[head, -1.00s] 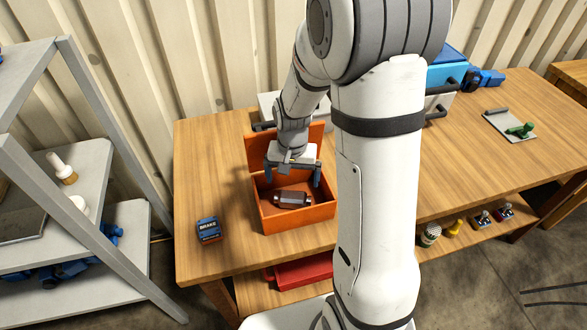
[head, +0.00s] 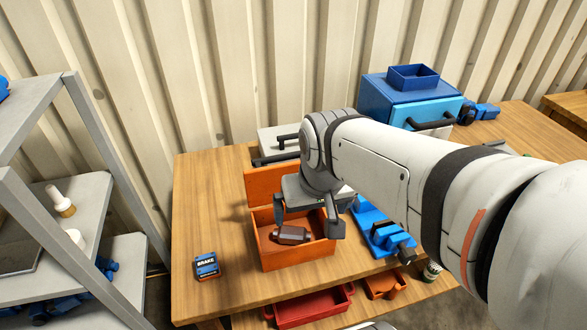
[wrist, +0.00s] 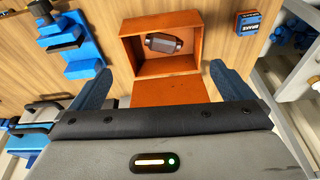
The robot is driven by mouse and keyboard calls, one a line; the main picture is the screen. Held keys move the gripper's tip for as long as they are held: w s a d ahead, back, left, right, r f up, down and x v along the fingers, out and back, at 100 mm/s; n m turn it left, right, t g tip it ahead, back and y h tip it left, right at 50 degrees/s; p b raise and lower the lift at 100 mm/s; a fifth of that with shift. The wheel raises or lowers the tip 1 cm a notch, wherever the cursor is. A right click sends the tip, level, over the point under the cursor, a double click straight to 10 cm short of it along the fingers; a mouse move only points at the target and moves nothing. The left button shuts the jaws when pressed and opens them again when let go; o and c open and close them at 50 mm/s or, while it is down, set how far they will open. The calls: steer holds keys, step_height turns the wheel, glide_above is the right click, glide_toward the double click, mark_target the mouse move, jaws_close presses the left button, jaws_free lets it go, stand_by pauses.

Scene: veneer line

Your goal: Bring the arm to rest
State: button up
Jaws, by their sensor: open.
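My gripper (head: 309,222) is open and empty above the orange box on the wooden table. Its two blue-grey fingers stand wide apart in the wrist view (wrist: 168,85). The orange box (head: 298,260) has its lid (head: 270,182) raised at the back. A dark brown hexagonal piece (head: 291,234) lies inside the box, and it also shows in the wrist view (wrist: 164,43). The piece is apart from the fingers. My arm reaches in from the right and hides part of the table.
A small blue box marked BRAKE (head: 206,265) stands left of the orange box. A blue fixture (head: 382,234) is right of it. A blue cabinet (head: 402,100) stands at the back right. A grey shelf unit (head: 85,200) is at the left. Red trays (head: 310,308) sit below the tabletop.

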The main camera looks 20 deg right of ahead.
steer(key=shift+s+d+r+n+t, duration=0.1)
steer(key=shift+s+r+n+t, duration=0.1)
steer(key=shift+s, duration=0.4)
steer(key=shift+s+r+n+t, duration=0.1)
steer(key=shift+s+r+n, duration=0.1)
steer(key=shift+s, duration=0.35)
steer(key=shift+f, duration=0.25)
